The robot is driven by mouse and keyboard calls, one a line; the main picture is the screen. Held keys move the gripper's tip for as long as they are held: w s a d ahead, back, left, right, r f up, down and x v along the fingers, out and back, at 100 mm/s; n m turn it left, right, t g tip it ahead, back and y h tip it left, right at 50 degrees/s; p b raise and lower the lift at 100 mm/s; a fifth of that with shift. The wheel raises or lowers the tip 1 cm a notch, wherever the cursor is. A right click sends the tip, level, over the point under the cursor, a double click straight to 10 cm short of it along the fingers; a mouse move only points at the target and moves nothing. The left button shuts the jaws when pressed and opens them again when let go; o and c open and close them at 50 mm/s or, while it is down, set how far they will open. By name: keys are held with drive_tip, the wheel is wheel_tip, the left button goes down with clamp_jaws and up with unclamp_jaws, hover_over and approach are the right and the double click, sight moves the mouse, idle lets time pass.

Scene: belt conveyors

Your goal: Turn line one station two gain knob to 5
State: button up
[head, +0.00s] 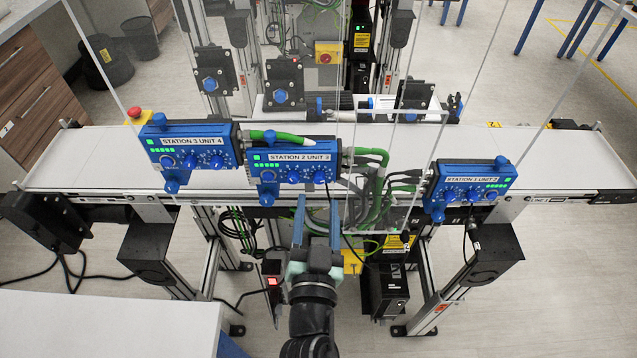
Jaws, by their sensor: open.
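The blue box labelled "STATION 2 UNIT 3" (297,157) is mounted at the middle of the conveyor's near side. It has a row of small knobs (293,177) below its label and a larger blue knob (267,199) under its lower left corner. Which one is the gain knob, and the scale marks, are too small to read. My gripper (318,201) is open and empty, its two blue fingers pointing at the box from just below its right half. It looks apart from the knobs, but the exact gap cannot be told.
Similar boxes are "STATION 3 UNIT 4" (191,147) to the left and "STATION 1 UNIT 2" (470,184) to the right. Green and grey cables (372,185) hang right of the middle box. The white belt (90,160) is bare at left. A "LINE 1" label (541,200) marks the frame.

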sight(319, 182)
drive_tip(key=shift+w+d, duration=0.1)
drive_tip(key=shift+w, duration=2.2)
clamp_jaws()
